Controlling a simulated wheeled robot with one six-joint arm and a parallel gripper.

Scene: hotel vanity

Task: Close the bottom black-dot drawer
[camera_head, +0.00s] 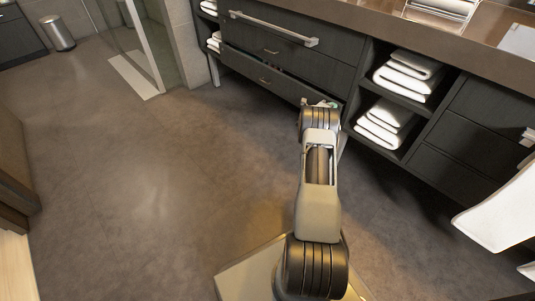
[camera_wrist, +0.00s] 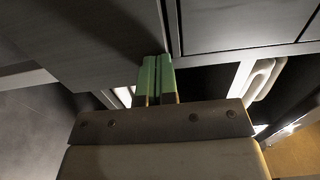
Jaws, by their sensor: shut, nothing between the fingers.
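The bottom drawer (camera_head: 252,70) is in the left part of the dark vanity in the head view, with a small handle. Its front stands out a little from the cabinet, with a dark gap along its top edge. I cannot make out a black dot. My gripper (camera_wrist: 157,78) has green fingers pressed together, empty, in the wrist view. The fingertips are by a dark panel's edge; I cannot tell whether they touch it. In the head view my gripper is mostly hidden behind my arm, near the drawer's right end.
Above is another drawer (camera_head: 285,57) with a small handle, under a long towel bar (camera_head: 272,28). Open shelves with folded white towels (camera_head: 385,122) stand to the right. More drawers (camera_head: 470,130) are at the far right. The floor (camera_head: 150,190) to the left is clear.

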